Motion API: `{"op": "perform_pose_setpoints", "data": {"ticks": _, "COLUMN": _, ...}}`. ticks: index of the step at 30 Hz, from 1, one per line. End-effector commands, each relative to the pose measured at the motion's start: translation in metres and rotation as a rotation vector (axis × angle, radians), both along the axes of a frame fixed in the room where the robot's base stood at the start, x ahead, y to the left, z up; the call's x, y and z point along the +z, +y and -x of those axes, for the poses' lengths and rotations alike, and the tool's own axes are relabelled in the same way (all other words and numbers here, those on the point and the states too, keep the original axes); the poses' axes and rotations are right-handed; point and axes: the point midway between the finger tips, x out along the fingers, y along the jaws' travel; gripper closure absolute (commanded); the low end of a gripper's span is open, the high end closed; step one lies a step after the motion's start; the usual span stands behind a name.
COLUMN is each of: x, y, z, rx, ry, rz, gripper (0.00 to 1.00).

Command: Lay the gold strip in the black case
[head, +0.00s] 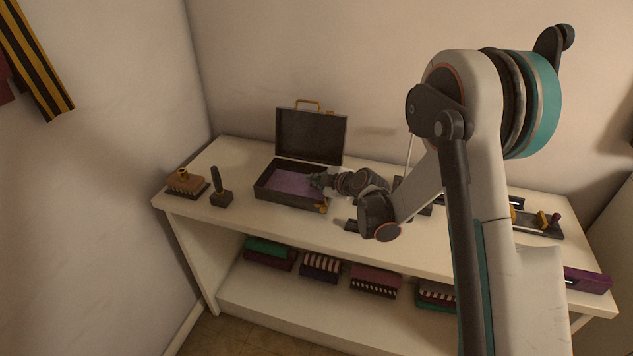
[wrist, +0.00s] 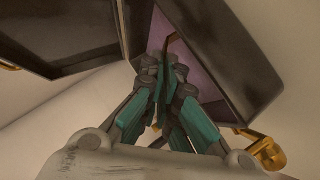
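The black case (head: 262,190) stands open on the tabletop with its lid upright at the back and a purple lining inside. In the wrist view its dark wall (wrist: 240,65) and lining (wrist: 150,35) show. My gripper (head: 314,181) is low over the right side of the case's opening. In the wrist view the fingers of my gripper (wrist: 168,72) are close together. A thin brownish-gold strip (wrist: 173,40) shows at the fingertips against the lining and appears pinched there. Its far part is dim, and it is too small to make out in the head view.
A brown brush-like block (head: 187,184) and a black stand with an upright handle (head: 220,190) are left of the case. A tool with brass parts (head: 540,222) is at the right. Folded striped stacks (head: 322,266) lie on the lower shelf. My arm hides the table's right middle.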

Motion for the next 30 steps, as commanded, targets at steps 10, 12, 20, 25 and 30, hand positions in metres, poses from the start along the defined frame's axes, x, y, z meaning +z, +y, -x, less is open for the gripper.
{"op": "perform_pose_setpoints", "data": {"ticks": 10, "x": -0.0113, "y": 0.0000, "z": 0.0003, "rx": 0.001, "ry": 0.001, "rz": 0.002, "gripper": 1.00}}
{"op": "perform_pose_setpoints", "data": {"ticks": 12, "x": -0.0108, "y": -0.0001, "z": 0.0004, "rx": 0.001, "ry": 0.002, "rz": 0.002, "gripper": 1.00}}
{"op": "perform_pose_setpoints", "data": {"ticks": 20, "x": -0.0102, "y": -0.0001, "z": 0.0003, "rx": 0.001, "ry": 0.002, "rz": 0.000, "gripper": 0.75}}
{"op": "perform_pose_setpoints", "data": {"ticks": 25, "x": -0.0097, "y": -0.0002, "z": 0.0002, "rx": 0.000, "ry": 0.001, "rz": 0.001, "gripper": 0.75}}
{"op": "perform_pose_setpoints", "data": {"ticks": 30, "x": -0.0044, "y": -0.0002, "z": 0.0001, "rx": 0.000, "ry": 0.001, "rz": 0.000, "gripper": 0.75}}
